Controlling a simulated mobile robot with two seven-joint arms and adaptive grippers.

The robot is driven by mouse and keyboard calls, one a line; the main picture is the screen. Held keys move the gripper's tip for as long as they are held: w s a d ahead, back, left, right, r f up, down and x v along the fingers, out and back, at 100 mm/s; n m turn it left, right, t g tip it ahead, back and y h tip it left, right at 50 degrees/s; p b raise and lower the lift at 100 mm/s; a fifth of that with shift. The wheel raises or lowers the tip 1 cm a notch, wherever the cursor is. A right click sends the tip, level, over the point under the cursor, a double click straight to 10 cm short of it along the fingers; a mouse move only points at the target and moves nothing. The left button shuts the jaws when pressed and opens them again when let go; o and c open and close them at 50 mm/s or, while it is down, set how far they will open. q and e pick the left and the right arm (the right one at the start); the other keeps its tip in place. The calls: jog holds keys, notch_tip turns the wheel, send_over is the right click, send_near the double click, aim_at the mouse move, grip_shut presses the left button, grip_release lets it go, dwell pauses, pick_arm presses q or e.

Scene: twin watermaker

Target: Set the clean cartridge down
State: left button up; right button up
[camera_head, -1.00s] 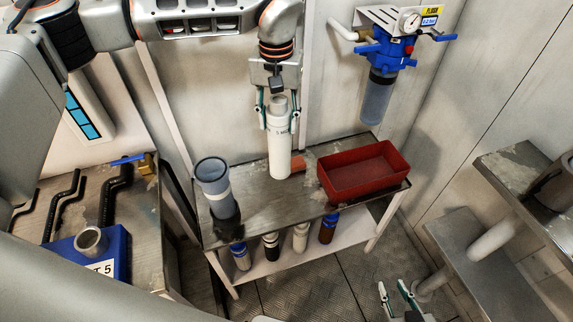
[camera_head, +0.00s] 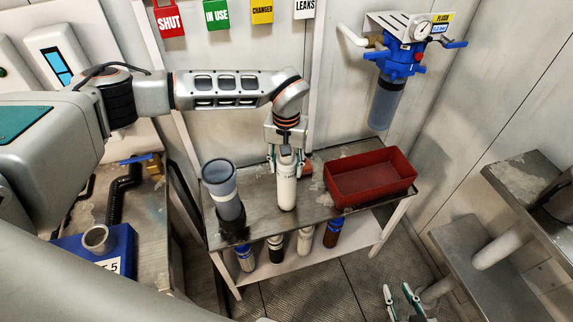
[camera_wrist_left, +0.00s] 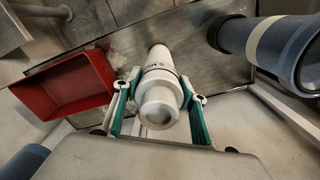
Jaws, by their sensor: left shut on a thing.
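The clean cartridge (camera_head: 287,192) is a white upright cylinder over the middle of the metal bench top (camera_head: 258,200), between the grey housing and the red tray. Its lower end appears at the bench surface; I cannot tell for certain whether it touches. My left gripper (camera_head: 286,160) is shut on its upper part from above. In the left wrist view the cartridge (camera_wrist_left: 158,85) sits between the green-sided fingers, with print on its side. My right gripper (camera_head: 402,297) is at the bottom right, fingers apart and empty, away from the bench.
A grey cylindrical housing (camera_head: 222,188) stands at the bench's left end. A red tray (camera_head: 371,191) sits at the right. Several bottle-like cartridges stand on the lower shelf (camera_head: 285,264). A blue-headed filter unit (camera_head: 398,62) hangs on the wall. A reddish block lies behind the cartridge.

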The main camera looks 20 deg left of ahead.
pick_arm(q)
jog(key=shift+f, duration=0.1)
jog(key=o, duration=1.6)
